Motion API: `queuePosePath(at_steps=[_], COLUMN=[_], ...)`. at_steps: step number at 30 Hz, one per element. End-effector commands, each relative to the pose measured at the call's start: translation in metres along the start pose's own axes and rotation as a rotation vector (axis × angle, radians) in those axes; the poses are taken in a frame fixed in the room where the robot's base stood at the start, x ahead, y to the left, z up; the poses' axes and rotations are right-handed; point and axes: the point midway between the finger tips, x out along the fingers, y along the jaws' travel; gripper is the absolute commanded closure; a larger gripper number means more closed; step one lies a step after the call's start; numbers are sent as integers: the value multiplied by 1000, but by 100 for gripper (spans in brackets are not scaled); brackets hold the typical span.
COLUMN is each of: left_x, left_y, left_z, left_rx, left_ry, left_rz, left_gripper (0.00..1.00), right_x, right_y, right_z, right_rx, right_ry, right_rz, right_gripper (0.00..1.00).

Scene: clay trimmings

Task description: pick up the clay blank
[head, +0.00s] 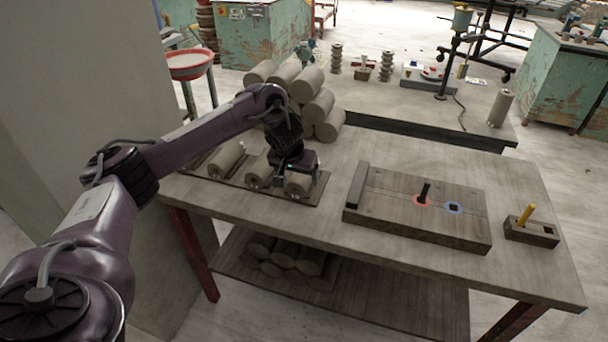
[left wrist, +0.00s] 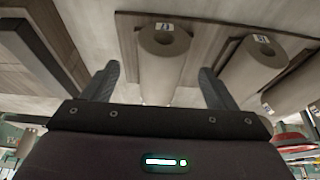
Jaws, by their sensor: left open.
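Several grey clay blanks, short cylinders, lie side by side on a wooden board (head: 313,200) at the table's left. The rightmost clay blank (head: 298,185) is partly hidden under my left gripper (head: 296,168). In the left wrist view, a hollow-ended clay blank (left wrist: 165,75) with a small tag appears between the two open fingers of my left gripper (left wrist: 157,82), which are not closed on it. Two more tagged blanks, a second blank (left wrist: 250,68) and a third blank (left wrist: 292,92), show to its right. My right gripper is in neither view.
A stack of clay cylinders (head: 318,106) stands behind the row. A wooden fixture board (head: 385,215) with a black peg and red and blue rings is to the right. A small block (head: 530,232) holds a yellow-handled tool. More cylinders (head: 290,255) lie on the lower shelf.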

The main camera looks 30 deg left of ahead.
Motion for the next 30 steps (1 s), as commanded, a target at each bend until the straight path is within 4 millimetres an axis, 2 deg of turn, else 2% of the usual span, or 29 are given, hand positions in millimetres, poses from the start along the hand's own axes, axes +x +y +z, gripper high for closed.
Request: queuePosePath(at_steps=[3, 6, 10, 16, 30], left_x=[19, 32, 39, 39, 39], left_y=[-4, -2, -3, -3, -3], left_z=[8, 6, 6, 6, 6], left_rx=[-1, -1, 0, 1, 1], left_ry=[-4, -3, -1, -1, 0], left_rz=[-3, -1, -1, -1, -1], left_gripper=[20, 20, 20, 20, 82], right_x=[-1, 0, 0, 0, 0], right_y=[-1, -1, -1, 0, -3], right_z=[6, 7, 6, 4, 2], right_rx=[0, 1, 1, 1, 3], right_ry=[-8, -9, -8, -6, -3], right_rz=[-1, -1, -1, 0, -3], right_gripper=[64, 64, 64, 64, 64])
